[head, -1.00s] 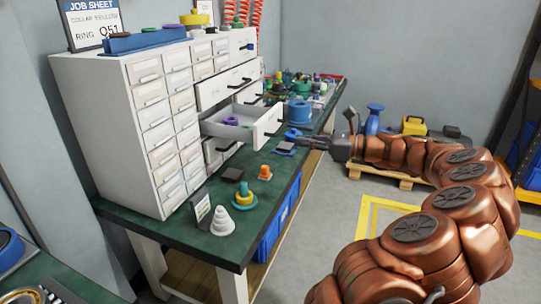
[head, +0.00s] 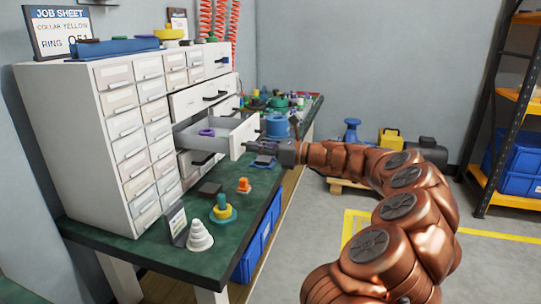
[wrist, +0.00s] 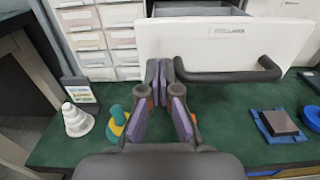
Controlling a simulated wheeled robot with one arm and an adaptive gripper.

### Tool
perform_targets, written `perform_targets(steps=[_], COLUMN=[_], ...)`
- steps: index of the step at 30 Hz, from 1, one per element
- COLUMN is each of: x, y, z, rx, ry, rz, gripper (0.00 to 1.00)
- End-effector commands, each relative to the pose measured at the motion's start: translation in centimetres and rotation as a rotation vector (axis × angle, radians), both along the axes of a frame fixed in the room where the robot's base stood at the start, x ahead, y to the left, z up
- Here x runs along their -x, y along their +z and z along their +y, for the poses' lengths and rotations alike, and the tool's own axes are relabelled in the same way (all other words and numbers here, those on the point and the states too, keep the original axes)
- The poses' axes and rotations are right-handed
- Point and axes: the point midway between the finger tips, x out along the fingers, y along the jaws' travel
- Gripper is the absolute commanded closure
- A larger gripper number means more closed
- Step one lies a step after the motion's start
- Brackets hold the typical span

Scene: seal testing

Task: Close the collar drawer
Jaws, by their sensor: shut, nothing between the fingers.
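The collar drawer (head: 218,134) is pulled out of the white cabinet (head: 85,155). A purple ring (head: 207,132) lies inside it. In the wrist view its white front (wrist: 215,42) has a small label, too blurred to read surely, and a dark bar handle (wrist: 225,76). My gripper (head: 249,146) is at the drawer front in the head view. In the wrist view my gripper (wrist: 166,72) is shut and empty, its tips at the lower left of the front, beside the handle's left end. I cannot tell whether they touch the front.
The green bench (head: 205,262) carries a stack of white rings (head: 200,237), a yellow and green part (head: 223,211), an orange part (head: 243,186) and a blue fixture (head: 263,162). A job sheet (head: 62,32) stands on the cabinet.

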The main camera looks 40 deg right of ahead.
Motion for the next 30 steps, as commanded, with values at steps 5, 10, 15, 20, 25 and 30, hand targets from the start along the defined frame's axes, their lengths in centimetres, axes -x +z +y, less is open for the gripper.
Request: perform_targets(steps=[5, 10, 15, 20, 25, 30], x=[-1.4, -1.9, -1.9, -1.9, -2.7, -5.0], y=[-0.2, 0.0, 0.0, 0.0, 0.2, 0.4], z=[0.9, 1.1, 1.1, 1.1, 1.6, 3.2], rx=[0.002, 0.001, 0.001, 0.001, 0.001, -0.001], ry=[0.000, -0.001, -0.001, -0.001, 0.006, 0.024], rz=[0.001, 0.001, 0.001, 0.001, 0.002, 0.003], gripper=[1.00, 1.00, 1.00, 1.00, 1.00, 1.00])
